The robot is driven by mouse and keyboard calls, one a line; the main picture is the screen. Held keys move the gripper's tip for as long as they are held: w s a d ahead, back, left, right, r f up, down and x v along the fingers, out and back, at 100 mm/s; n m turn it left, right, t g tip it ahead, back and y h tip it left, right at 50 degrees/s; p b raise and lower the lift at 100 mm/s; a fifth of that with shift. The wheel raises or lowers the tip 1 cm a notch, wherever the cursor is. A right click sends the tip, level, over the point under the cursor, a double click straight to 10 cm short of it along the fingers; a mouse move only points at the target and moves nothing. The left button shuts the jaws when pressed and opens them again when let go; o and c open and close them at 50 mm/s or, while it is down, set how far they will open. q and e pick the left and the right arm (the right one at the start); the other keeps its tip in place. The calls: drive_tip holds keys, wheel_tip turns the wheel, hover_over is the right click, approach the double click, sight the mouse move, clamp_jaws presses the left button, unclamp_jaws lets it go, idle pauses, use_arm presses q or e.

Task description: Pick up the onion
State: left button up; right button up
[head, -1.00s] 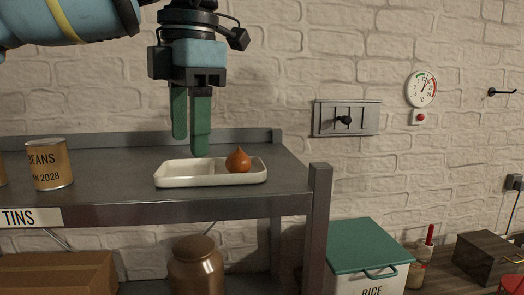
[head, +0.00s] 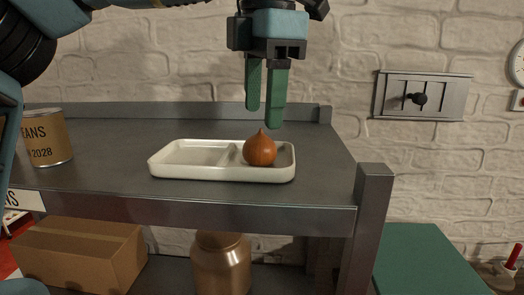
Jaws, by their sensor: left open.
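The onion (head: 260,150) is orange-brown with a pointed top. It sits in the right compartment of a white two-part tray (head: 190,174) on the grey metal shelf. My left gripper (head: 264,118) points down with green fingers, above the onion and apart from it. It is open and empty, and its fingers appear close together from this side-on angle. My right gripper is not in view.
A bean tin (head: 47,140) stands on the shelf at the left. The shelf's corner post (head: 368,205) rises at the right front. Below are a cardboard box (head: 82,252) and a brown jar (head: 221,262). A green-lidded bin (head: 425,260) stands at the right.

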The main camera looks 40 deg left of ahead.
sight(260, 139)
use_arm(q)
drive_tip(key=shift+w+f, duration=0.1)
drive_tip(key=shift+f, duration=0.7)
drive_tip(key=f, duration=0.3)
drive_tip(key=shift+a+f, duration=0.2)
drive_tip(key=shift+f, duration=0.5)
drive_tip(key=shift+c, duration=0.3)
drive_tip(key=c, duration=0.5)
drive_tip(key=shift+c, duration=0.9)
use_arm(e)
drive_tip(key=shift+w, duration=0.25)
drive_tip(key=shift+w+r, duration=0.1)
